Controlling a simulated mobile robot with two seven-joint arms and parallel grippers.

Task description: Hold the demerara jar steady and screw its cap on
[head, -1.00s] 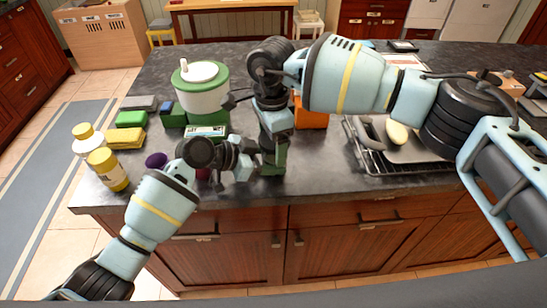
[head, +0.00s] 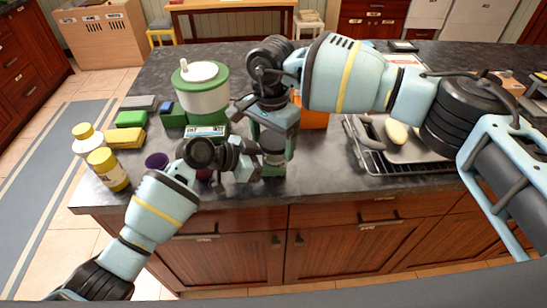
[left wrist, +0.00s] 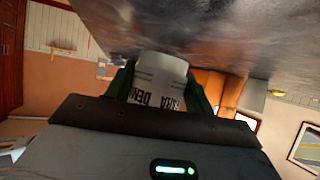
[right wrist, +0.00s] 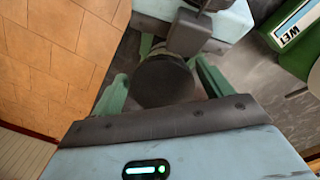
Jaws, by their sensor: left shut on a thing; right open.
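The demerara jar (left wrist: 158,80), pale with dark lettering, is between the green fingers of my left gripper (left wrist: 160,95) in the left wrist view. My left gripper is shut on it from the side. The dark round cap (right wrist: 163,84) shows from above in the right wrist view, over the jar's top; I cannot tell how tightly it sits. My right gripper (right wrist: 163,78) is open, with a finger on each side of the cap and gaps visible. In the head view both grippers meet near the counter's front edge and mostly hide the jar and cap.
Yellow-capped bottles (head: 108,170), sponges (head: 130,118) and a purple cup (head: 157,161) are at left. An orange box (head: 314,118) is behind the grippers; a dish rack (head: 380,167) is at right.

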